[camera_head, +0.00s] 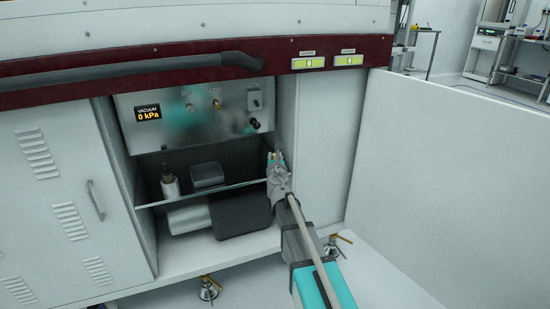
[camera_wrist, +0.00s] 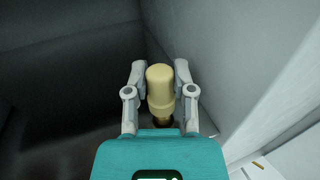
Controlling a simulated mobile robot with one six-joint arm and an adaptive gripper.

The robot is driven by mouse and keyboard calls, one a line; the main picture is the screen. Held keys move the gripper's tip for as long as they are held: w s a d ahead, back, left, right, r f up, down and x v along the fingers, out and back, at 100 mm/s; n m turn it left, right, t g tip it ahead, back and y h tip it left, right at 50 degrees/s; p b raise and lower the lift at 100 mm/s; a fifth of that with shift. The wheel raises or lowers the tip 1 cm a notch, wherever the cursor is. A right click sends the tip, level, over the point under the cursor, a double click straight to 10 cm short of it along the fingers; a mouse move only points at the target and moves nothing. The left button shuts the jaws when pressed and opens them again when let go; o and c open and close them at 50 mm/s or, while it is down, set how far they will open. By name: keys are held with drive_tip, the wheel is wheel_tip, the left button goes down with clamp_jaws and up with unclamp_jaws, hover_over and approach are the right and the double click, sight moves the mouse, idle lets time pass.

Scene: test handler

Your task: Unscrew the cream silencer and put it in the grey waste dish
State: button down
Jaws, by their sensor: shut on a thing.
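The cream silencer (camera_wrist: 160,82) is a short, pale yellow capped cylinder in the wrist view. My gripper (camera_wrist: 160,73) is shut on it, with one finger on each side. A darker, narrower part shows below the silencer; I cannot tell whether it is still joined to a fitting. In the head view my gripper (camera_head: 277,158) is at the right side of the open bay, and the silencer is hard to make out there. The grey waste dish (camera_head: 207,175) is a small square tray on the bay's shelf, to the left of my gripper and apart from it.
A pale bottle with a black top (camera_head: 169,182) stands left of the dish. A metal panel (camera_head: 190,115) above carries knobs and a display reading "VACUUM 0 kPa". A black box (camera_head: 240,213) and a grey cylinder (camera_head: 188,217) lie below the shelf. The bay's right wall is close to my gripper.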

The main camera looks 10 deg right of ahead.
drive_tip(key=shift+n+y, duration=0.6)
drive_tip(key=shift+y, duration=0.4)
drive_tip(key=c, duration=0.7)
unclamp_jaws()
drive_tip(key=shift+h, duration=0.3)
drive_tip(key=shift+a+m+g+h, duration=0.1)
drive_tip(key=shift+m+g+h, duration=0.3)
drive_tip(key=shift+m+h, duration=1.6)
drive_tip(key=shift+g+h, duration=0.3)
drive_tip(key=shift+h, duration=0.8)
drive_tip(key=shift+m, duration=0.3)
